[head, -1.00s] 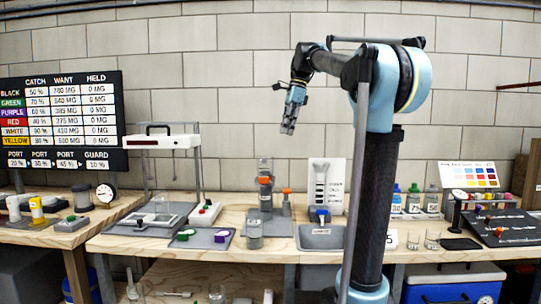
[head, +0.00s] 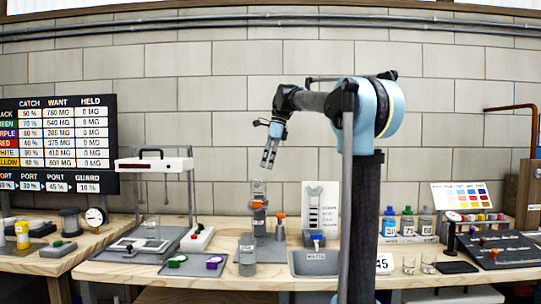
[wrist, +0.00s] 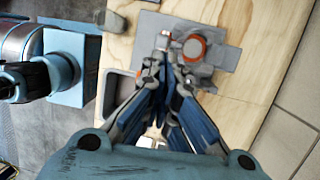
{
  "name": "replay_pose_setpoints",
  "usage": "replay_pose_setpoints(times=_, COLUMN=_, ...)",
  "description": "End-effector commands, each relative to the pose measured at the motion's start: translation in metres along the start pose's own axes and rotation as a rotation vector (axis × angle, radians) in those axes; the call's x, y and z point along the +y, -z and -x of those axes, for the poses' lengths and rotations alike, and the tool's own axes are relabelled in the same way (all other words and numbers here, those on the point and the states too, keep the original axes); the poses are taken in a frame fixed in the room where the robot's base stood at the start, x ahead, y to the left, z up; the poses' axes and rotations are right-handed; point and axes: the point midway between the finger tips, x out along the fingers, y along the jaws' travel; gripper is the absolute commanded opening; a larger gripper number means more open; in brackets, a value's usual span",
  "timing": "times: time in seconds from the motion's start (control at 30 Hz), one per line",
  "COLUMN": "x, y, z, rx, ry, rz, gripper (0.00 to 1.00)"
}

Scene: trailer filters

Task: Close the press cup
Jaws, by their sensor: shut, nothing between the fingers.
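The press station stands mid-bench in the head view, a grey upright with an orange-banded cup (head: 259,205) on it. I take this to be the press cup; whether its lid is open or closed is too small to tell. In the wrist view a round cup with an orange ring (wrist: 195,47) sits on a grey plate just beyond my fingertips. My gripper (head: 268,163) points down above the press station, apart from it in the head view. It is shut and empty; its fingertips (wrist: 167,58) also show in the wrist view, partly overlapping the station.
A white graduated panel (head: 320,205) stands behind right. Bottles (head: 407,222) stand farther right.

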Motion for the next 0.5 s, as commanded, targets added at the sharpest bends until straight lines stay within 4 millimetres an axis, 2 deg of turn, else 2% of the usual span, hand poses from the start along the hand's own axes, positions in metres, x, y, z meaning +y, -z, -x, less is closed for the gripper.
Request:
replay_pose_setpoints(times=0.2, x=0.001, y=0.0, z=-0.035, rx=0.0, ry=-0.001, rz=0.001, gripper=0.0)
replay_pose_setpoints(times=0.5, x=0.001, y=0.0, z=-0.056, rx=0.0, ry=0.0, rz=0.001, gripper=0.0)
